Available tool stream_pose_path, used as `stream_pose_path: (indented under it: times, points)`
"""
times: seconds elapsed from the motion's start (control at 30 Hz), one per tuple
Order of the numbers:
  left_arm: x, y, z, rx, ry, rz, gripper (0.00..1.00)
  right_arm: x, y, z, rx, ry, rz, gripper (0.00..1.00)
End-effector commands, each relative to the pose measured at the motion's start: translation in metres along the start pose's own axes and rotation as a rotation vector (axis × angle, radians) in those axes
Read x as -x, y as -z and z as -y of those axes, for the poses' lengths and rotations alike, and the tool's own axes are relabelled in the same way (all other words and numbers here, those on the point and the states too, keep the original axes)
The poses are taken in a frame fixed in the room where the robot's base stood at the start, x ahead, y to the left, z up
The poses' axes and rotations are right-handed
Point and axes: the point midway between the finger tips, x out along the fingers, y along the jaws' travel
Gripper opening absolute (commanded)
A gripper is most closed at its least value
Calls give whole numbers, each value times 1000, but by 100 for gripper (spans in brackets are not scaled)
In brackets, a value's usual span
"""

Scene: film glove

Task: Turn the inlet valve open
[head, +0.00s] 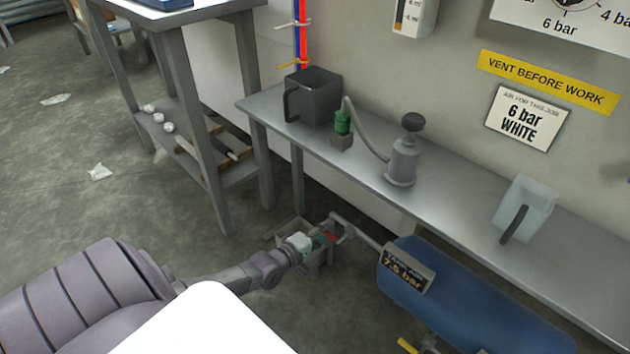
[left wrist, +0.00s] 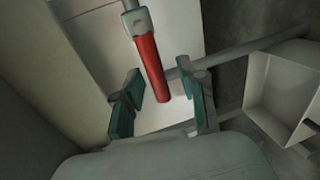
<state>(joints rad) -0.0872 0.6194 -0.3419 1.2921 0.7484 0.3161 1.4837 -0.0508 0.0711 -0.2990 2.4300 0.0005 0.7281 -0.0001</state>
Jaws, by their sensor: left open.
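The inlet valve's red lever (left wrist: 148,62) hangs down in the left wrist view from a grey pipe fitting. My left gripper (head: 320,240) is at the lever, below the bench edge. In the left wrist view my left gripper (left wrist: 163,90) is open, with one finger on either side of the lever's lower end. Gaps show on both sides, so the fingers look apart from it. My right gripper is not in view.
A metal bench (head: 450,190) runs above the tank, holding a dark jug (head: 315,98), a grey regulator-like device (head: 402,160) and a clear jug (head: 524,210). A grey open box (left wrist: 283,92) lies close right of the fingers. Floor at left is mostly clear.

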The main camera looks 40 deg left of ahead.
Motion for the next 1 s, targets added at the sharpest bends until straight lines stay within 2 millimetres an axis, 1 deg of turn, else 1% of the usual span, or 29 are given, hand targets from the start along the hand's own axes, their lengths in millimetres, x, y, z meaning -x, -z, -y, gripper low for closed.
stream_pose_path:
  times: [0.17,0.4,0.5,0.6,0.7,0.8,1.0]
  points:
    - [24,0,2,-1,4,1,41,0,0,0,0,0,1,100]
    - [74,0,2,-1,5,1,41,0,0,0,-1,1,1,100]
    - [91,0,2,0,5,0,41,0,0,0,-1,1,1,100]
    - [105,0,2,0,4,0,41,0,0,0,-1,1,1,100]
    - [113,0,1,0,3,0,41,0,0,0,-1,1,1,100]
    - [117,0,1,0,3,0,41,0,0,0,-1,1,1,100]
    - [118,0,1,0,2,0,41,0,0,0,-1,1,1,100]
